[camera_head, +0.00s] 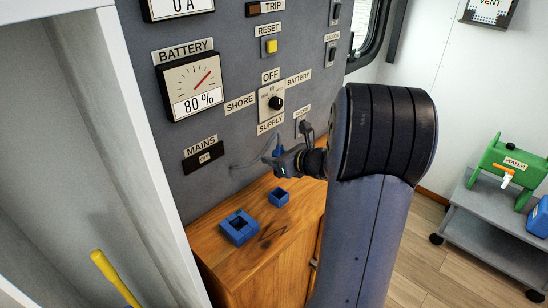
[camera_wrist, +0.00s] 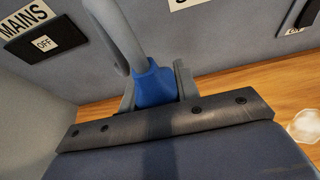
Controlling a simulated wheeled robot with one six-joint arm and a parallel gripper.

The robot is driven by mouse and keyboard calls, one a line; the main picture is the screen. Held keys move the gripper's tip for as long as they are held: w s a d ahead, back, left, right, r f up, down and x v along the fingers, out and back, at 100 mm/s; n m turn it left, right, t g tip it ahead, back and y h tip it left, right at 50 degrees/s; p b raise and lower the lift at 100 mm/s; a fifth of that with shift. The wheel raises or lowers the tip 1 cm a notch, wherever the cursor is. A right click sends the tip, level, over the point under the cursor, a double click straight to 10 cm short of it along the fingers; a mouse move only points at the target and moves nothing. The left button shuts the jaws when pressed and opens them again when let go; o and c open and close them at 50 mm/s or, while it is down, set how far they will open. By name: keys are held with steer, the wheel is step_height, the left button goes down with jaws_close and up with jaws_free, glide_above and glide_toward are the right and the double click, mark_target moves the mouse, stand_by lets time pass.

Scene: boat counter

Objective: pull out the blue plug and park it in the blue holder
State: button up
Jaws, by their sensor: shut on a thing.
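The blue plug (camera_wrist: 153,84) sits between the two fingers of my gripper (camera_wrist: 156,92) in the wrist view, with a thick grey cable rising from its top. My gripper is shut on it. In the head view the plug (camera_head: 279,150) shows as a small blue patch at my gripper (camera_head: 277,159), above the wooden counter and in front of the grey panel. Its lower end is hidden. Two blue holders are on the counter: a larger block with a square opening (camera_head: 239,228) and a smaller open box (camera_head: 279,197) behind it to the right. Both look empty.
The grey panel (camera_head: 235,125) with switches and gauges rises behind the wooden counter (camera_head: 228,266). The grey cable (camera_head: 247,163) hangs along the panel. A white wall edge (camera_head: 150,150) stands left.

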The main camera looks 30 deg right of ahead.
steer(key=shift+f+b, duration=2.65)
steer(key=shift+f, duration=0.3)
steer(key=shift+f+b, duration=2.05)
steer(key=shift+b, duration=0.1)
steer(key=o, duration=1.1)
steer(key=v, duration=1)
steer(key=shift+s+d+r, duration=0.15)
steer(key=shift+s+r, duration=0.1)
steer(key=shift+s, duration=0.1)
